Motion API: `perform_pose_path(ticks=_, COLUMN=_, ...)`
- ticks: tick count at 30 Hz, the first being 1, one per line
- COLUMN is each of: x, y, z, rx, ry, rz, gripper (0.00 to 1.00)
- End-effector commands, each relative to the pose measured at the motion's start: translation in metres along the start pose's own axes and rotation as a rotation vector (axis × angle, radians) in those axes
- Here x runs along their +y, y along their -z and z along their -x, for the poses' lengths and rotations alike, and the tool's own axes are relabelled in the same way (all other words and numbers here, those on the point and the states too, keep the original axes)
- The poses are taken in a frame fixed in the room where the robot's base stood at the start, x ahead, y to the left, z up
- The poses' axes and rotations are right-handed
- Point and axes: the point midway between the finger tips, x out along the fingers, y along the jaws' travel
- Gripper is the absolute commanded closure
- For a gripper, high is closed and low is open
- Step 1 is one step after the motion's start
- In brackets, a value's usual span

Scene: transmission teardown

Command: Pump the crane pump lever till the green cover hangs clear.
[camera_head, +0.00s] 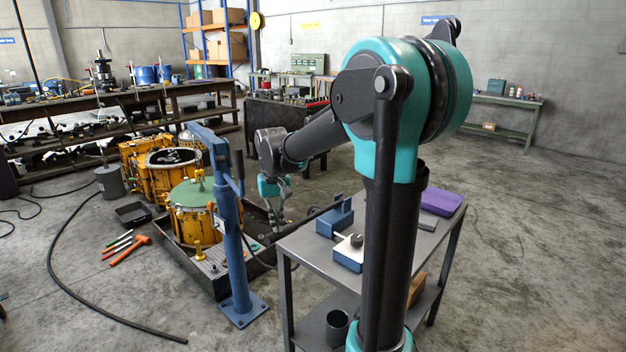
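The green cover (188,194) lies level at the top of a yellow transmission housing (193,230). I cannot see a clear gap under it. The blue crane (230,225) stands upright on a floor plate, and its boom (208,140) reaches up and left over the cover. A thin hanging part (201,178) shows between boom and cover. A dark rod (318,214), which looks like the pump lever, slants up to the right from near the crane post. My gripper (277,214) points down just right of the post, close to the rod's lower end. Its fingers are too small to read, and contact is unclear.
A grey trolley (300,245) with blue fixtures and a purple item (441,201) stands right of the crane. A dark tray (262,262) lies under the housing. Orange and green tools (130,250) and a black hose (75,285) lie on the floor at left.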

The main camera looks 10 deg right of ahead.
Motion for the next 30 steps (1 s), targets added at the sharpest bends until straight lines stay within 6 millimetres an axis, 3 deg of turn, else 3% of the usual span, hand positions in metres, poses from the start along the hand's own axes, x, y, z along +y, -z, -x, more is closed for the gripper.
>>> perform_pose_path(ticks=9, x=0.016, y=0.009, z=0.072, rx=-0.001, ry=0.0, rz=-0.001, gripper=1.0)
perform_pose_path(ticks=12, x=0.02, y=0.011, z=0.086, rx=-0.001, ry=0.0, rz=-0.001, gripper=1.0)
perform_pose_path(ticks=20, x=0.026, y=0.014, z=0.102, rx=0.0, ry=0.0, rz=-0.001, gripper=1.0)
perform_pose_path(ticks=30, x=0.057, y=0.033, z=0.174, rx=0.0, ry=0.0, rz=-0.002, gripper=1.0)
